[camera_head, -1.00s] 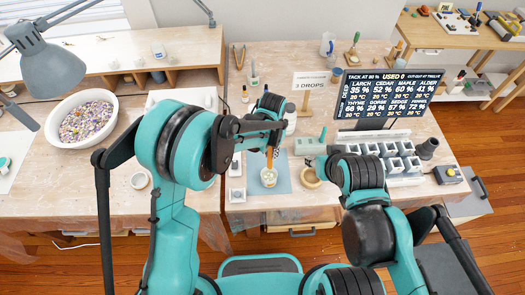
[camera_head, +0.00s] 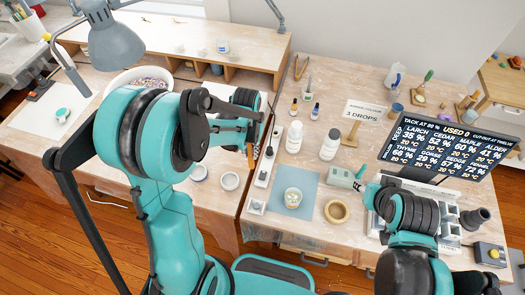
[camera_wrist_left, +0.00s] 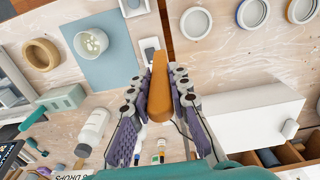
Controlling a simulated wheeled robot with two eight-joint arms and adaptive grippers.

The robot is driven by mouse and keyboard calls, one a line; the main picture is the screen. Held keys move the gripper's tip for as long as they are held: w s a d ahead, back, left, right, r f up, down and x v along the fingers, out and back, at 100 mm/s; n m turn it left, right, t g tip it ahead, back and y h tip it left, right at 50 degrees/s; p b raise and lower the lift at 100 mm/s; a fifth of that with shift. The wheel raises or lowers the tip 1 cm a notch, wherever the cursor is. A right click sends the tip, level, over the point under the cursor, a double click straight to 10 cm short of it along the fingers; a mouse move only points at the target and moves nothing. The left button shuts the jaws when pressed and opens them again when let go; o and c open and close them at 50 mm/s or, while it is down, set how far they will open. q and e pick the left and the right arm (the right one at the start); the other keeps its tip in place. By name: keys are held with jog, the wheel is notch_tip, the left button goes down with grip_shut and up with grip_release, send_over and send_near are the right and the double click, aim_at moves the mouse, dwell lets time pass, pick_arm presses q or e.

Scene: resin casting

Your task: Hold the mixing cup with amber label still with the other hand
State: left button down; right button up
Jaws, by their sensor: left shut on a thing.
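A small whitish cup (camera_head: 293,197) stands on the blue mat (camera_head: 309,179); it also shows in the left wrist view (camera_wrist_left: 90,42). I cannot make out an amber label on it. My left gripper (camera_wrist_left: 160,100) is shut on an orange-brown stick (camera_wrist_left: 160,78), apart from the cup. In the head view the stick (camera_head: 252,156) is left of the cup, and my left arm partly hides the gripper. My right arm comes in at the right, beyond the mat; its fingers do not show.
Two white bottles (camera_head: 294,137) stand behind the mat. A wooden ring (camera_head: 337,211) lies to its right, with a green device (camera_head: 343,177) behind. A dark sign (camera_head: 420,150) stands at the right. Round lids (camera_head: 229,181) lie at the left.

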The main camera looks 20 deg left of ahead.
pick_arm(q)
jog(key=s+d+f+m, duration=0.1)
jog(key=d+m, duration=0.2)
jog(key=d, duration=0.6)
jog(key=s+d+f+m, duration=0.2)
jog(key=d, duration=0.6)
jog(key=shift+d+f+m, duration=0.3)
jog(key=shift+d+m, duration=0.1)
